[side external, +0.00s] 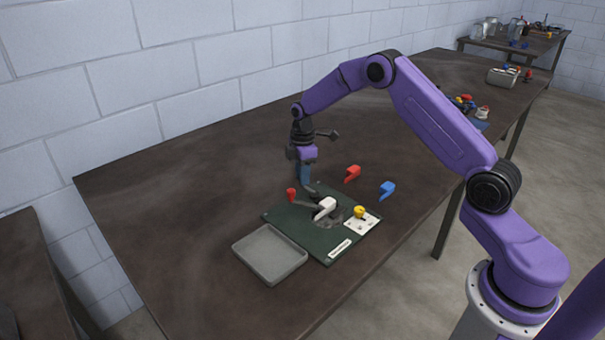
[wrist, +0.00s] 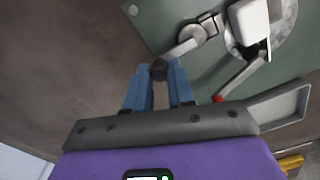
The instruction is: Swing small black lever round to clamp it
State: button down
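The small black lever has a dark round knob (wrist: 158,70) on a short metal arm (wrist: 183,47), which runs up and right to a round pivot on the green board (wrist: 150,22). My gripper (wrist: 160,69) has its two blue fingers on either side of the knob with almost no gap, and appears shut on it. In the side view my gripper (side external: 305,182) points down at the far edge of the green board (side external: 284,222); the lever there is mostly hidden by the fingers.
A white block (side external: 325,206) stands mid-board, near a red knob (side external: 291,194) and a yellow knob (side external: 359,211). A grey tray (side external: 270,256) lies in front. Red (side external: 352,173) and blue (side external: 387,189) parts lie behind right. The table left of the board is clear.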

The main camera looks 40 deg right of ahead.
jog(key=shift+d+m, duration=0.1)
jog(key=shift+m, duration=0.2)
jog(key=m, duration=0.1)
jog(key=d+m, duration=0.1)
jog(key=m, duration=0.1)
jog(key=shift+s+d, duration=0.15)
jog(key=shift+d, duration=0.1)
jog(key=m, duration=0.1)
jog(key=d+m, duration=0.1)
jog(key=m, duration=0.1)
jog(key=s+m, duration=0.1)
jog(key=m, duration=0.1)
jog(key=shift+d, duration=0.35)
jog(key=m, duration=0.1)
jog(key=s+d+m, duration=0.1)
jog(key=m, duration=0.1)
jog(key=s+m, duration=0.1)
jog(key=m, duration=0.1)
jog(key=shift+d, duration=0.2)
jog(key=shift+s+d+m, duration=0.1)
jog(key=shift+s+m, duration=0.35)
jog(key=shift+m, duration=0.65)
jog(key=shift+s+d+m, duration=0.1)
jog(key=shift+s+m, duration=0.35)
jog(key=shift+m, duration=0.65)
jog(key=c, duration=1)
grip_release()
jog(key=shift+o, duration=0.2)
jog(key=shift+a, duration=0.1)
jog(key=shift+r, duration=0.1)
